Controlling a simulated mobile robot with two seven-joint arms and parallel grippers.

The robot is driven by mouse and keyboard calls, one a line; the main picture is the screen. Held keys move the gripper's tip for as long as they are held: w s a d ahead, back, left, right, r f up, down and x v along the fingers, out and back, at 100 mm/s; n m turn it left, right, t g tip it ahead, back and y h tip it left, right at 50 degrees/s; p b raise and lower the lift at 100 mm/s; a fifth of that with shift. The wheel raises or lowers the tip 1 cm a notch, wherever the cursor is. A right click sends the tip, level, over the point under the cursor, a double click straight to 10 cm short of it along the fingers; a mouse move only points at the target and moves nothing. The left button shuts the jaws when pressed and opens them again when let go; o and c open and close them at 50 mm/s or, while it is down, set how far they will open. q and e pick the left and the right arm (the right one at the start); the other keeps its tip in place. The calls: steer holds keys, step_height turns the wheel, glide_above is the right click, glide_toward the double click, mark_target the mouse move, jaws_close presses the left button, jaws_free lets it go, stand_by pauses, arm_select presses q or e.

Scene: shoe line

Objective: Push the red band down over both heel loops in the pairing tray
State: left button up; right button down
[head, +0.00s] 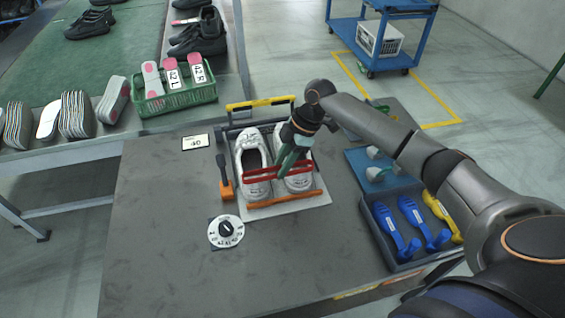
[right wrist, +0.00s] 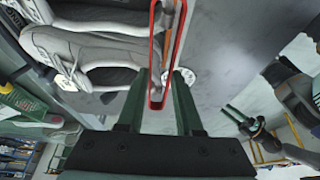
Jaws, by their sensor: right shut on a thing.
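A pair of white shoes (head: 252,188) lies side by side in the pairing tray (head: 235,128); their grey-white uppers show at the upper left of the right wrist view (right wrist: 85,55). The red band (head: 258,179) is a long narrow loop stretched across both shoes. In the right wrist view the band (right wrist: 153,60) runs from the top edge down between the green fingers. My right gripper (head: 285,172) is shut on the band, over the gap between the shoes. The heel loops are too small to make out, and I cannot tell whether the band is around them. My left gripper is out of view.
An orange bar (head: 285,199) lies along the tray's front, with an orange-handled tool (head: 226,187) at its left. A numbered dial (head: 226,231) lies in front. A dark bin of blue and yellow tools (head: 405,268) stands at right. The table's front left is clear.

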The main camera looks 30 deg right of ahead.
steer(key=shift+f, duration=0.5)
stand_by(0.3)
steer(key=shift+c, duration=2.4)
jaws_free()
steer(key=shift+r, duration=0.15)
step_height(320, 180, up, 9)
steer(key=p, duration=0.2)
steer(key=shift+p, duration=0.4)
